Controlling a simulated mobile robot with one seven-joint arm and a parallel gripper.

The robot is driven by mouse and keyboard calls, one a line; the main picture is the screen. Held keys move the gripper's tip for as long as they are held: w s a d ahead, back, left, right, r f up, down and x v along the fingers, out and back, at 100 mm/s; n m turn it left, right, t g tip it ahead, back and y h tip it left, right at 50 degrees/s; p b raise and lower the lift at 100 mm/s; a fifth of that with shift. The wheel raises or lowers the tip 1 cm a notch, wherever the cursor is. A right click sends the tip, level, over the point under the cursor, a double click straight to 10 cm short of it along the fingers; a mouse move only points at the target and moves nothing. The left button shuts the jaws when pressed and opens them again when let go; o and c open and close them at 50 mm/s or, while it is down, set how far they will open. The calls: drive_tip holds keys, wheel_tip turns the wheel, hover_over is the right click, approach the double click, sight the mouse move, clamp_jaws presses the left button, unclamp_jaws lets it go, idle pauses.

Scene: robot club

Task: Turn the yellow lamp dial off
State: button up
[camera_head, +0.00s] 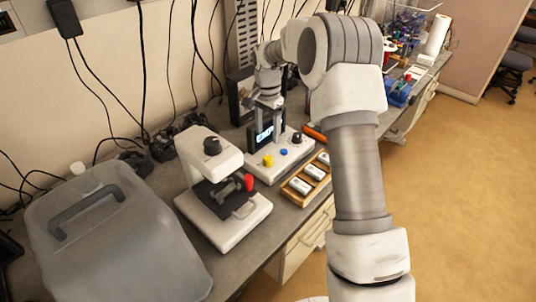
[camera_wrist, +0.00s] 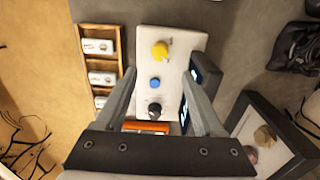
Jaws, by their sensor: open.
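The yellow lamp dial (camera_head: 268,161) is on a white control panel (camera_head: 262,175) with a dark lit display (camera_head: 265,134). In the wrist view the dial (camera_wrist: 161,50) is near the far end of the panel, ahead of the fingers. A blue knob (camera_wrist: 155,83) and a black knob (camera_wrist: 154,109) are in line with it, nearer to me. My gripper (camera_wrist: 164,85) is open and empty above the panel, its fingers on either side of the blue and black knobs. The yellow dial lies beyond the fingertips. In the head view my gripper is partly hidden near the display.
A white device with a black knob and red part (camera_head: 222,190) stands left of the panel. A wooden tray (camera_head: 287,192) of white blocks is at its right. A grey case (camera_head: 120,240) fills the left of the bench. Cables hang behind.

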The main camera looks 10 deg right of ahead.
sight(268, 157)
wheel_tip(268, 157, down, 10)
drive_tip(key=shift+f+p, duration=0.25)
drive_tip(key=shift+p, duration=0.3)
clamp_jaws()
